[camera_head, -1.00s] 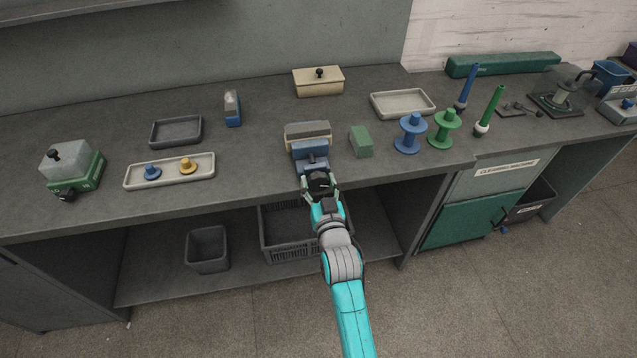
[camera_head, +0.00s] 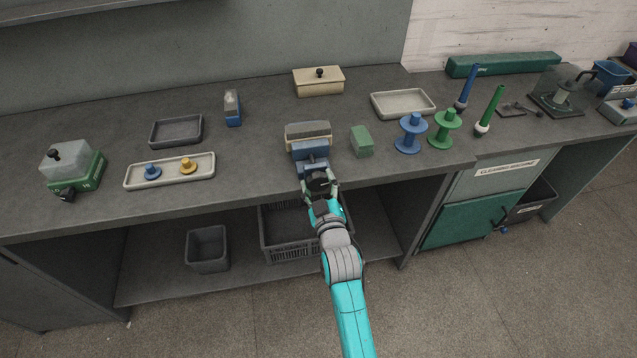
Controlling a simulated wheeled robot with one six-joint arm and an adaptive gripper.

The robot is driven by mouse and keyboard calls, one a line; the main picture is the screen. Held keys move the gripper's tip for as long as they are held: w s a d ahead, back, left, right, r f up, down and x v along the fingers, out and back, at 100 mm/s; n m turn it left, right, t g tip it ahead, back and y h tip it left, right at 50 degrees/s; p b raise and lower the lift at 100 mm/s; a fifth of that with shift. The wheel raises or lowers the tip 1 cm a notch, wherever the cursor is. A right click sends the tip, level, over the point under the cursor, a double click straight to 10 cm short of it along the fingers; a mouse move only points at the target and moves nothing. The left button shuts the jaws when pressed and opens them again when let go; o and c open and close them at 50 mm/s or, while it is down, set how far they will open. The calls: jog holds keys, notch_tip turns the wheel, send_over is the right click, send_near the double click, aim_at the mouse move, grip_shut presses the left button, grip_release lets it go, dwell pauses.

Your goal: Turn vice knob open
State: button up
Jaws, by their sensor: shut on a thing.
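The vice (camera_head: 312,153) is a blue block with a beige and grey jaw part behind it, near the front edge of the worktop. Its dark round knob (camera_head: 318,184) faces the front, at the table edge. My gripper (camera_head: 320,188) reaches up from below and is shut on the knob, one finger on each side. The fingers and the gripper body hide part of the knob. I cannot tell from this view how far the vice jaws are apart.
A green block (camera_head: 361,141) stands just right of the vice, with blue (camera_head: 411,134) and green (camera_head: 445,129) spools beyond. A tray (camera_head: 170,171) with two small knobbed pieces lies to the left. A dark crate (camera_head: 291,248) sits on the shelf below my gripper.

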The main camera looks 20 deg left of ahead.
dwell(0.3)
jog(key=o, duration=1.2)
jog(key=shift+c, duration=0.2)
jog(key=shift+s, duration=0.1)
jog(key=v, duration=1.2)
